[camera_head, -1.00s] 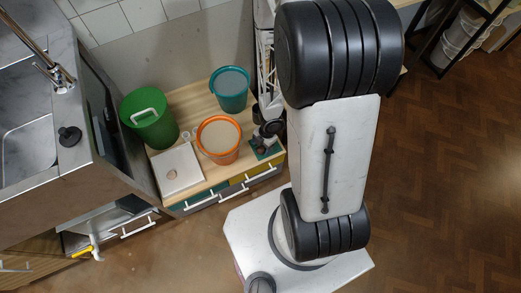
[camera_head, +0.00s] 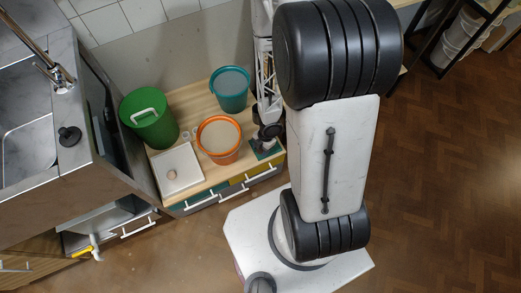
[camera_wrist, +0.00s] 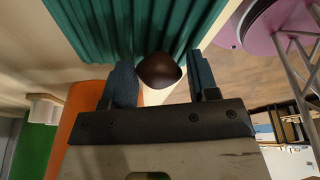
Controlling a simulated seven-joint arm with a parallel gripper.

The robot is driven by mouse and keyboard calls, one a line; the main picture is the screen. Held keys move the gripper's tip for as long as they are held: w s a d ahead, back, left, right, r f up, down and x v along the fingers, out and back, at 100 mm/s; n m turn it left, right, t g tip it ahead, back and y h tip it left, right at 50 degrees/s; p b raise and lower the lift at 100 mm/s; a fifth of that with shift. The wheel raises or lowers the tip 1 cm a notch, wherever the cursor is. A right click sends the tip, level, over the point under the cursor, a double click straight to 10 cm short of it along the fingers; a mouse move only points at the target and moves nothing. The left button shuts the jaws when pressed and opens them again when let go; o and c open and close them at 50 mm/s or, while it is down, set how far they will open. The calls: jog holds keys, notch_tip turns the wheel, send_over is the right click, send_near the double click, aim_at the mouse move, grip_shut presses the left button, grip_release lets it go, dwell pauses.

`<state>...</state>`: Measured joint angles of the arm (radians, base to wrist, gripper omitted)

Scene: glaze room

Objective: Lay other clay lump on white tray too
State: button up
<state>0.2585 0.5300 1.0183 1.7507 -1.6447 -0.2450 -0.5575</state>
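The white tray (camera_head: 190,182) lies on the wooden top, with one pale brown clay lump (camera_head: 172,174) on it. A dark brown rounded lump (camera_wrist: 160,70), apparently the other clay lump, shows between my fingers in the wrist view. It is at the ribbed green piece (camera_wrist: 150,20), which also shows at the right end of the top in the head view (camera_head: 256,155). My gripper (camera_wrist: 163,80) is open, with its fingers either side of the lump. The lump looks close to the left finger, with a gap at the right one. In the head view my gripper (camera_head: 268,135) hides the lump.
An orange bucket (camera_head: 220,154) stands between my gripper and the tray. A teal bucket (camera_head: 230,103) is behind it, and a green lidded bin (camera_head: 150,130) stands behind the tray. A small white cup (camera_head: 186,135) is beside the orange bucket. Much of the tray is bare.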

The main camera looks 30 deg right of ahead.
jog(key=c, duration=0.6)
jog(key=shift+c, duration=0.2)
jog(key=shift+r, duration=5)
